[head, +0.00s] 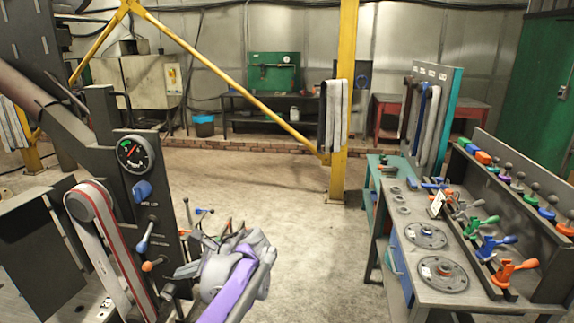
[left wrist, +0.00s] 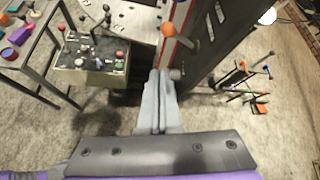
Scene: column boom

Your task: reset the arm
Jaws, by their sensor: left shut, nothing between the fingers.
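My left gripper (head: 186,270) is at the lower middle of the head view, in front of the dark control column (head: 128,110). In the left wrist view its two grey fingers (left wrist: 157,82) lie together, shut, with nothing between them. An orange ball (left wrist: 168,29) also shows beyond the fingertips in the left wrist view. I cannot tell whether the fingertips touch anything. My right gripper is not in view.
A grey workbench (head: 455,290) with coloured levers and round plates stands at the right. A yellow post (head: 345,120) stands beyond it. Thin levers with coloured tips (head: 200,211) stand behind the column. The concrete floor (head: 260,185) in the middle is clear.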

